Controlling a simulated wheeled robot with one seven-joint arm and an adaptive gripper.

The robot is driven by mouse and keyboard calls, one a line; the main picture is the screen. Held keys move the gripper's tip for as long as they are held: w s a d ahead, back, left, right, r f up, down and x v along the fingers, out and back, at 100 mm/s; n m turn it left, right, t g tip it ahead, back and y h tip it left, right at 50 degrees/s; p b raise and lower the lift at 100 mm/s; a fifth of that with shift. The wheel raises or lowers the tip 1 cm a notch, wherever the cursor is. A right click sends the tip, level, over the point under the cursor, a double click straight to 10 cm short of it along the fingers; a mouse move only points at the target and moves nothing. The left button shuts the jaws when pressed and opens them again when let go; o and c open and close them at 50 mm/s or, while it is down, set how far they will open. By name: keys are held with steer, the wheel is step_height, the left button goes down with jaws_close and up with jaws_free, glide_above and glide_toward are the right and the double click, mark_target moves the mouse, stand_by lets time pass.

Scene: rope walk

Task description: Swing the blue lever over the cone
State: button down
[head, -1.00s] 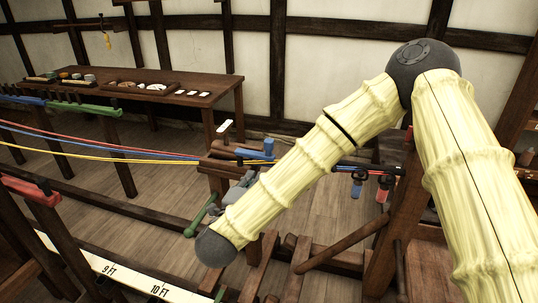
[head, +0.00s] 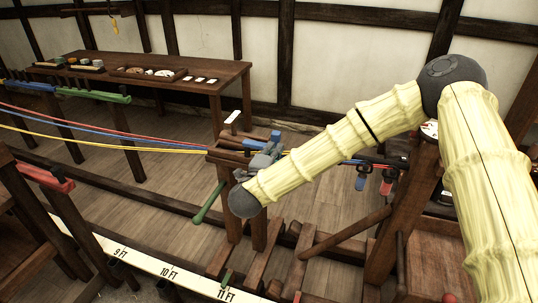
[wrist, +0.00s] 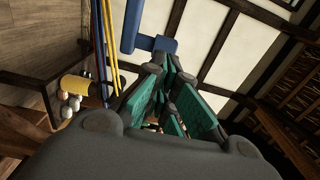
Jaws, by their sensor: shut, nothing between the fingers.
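The blue lever (head: 276,136) is on top of the dark wooden post frame in the middle of the head view. In the wrist view, a blue bent bar (wrist: 155,44), likely this lever, shows just beyond the fingertips. My gripper (head: 266,154) is close below the lever in the head view, partly hidden by my arm. In the wrist view its green-padded fingers (wrist: 160,78) are shut and hold nothing. I cannot tell whether they touch the lever. I cannot make out the cone clearly; the frame top is partly covered by my gripper and arm.
Red, blue and yellow strands (head: 120,143) run from the left to the frame. A green handle (head: 207,203) sticks out low on its left. A white-topped lever (head: 233,118) stands behind. A table (head: 205,84) with trays is at the back; a marked white rail (head: 150,265) crosses the front.

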steer(key=shift+p+x, duration=0.4)
steer(key=shift+x, duration=1)
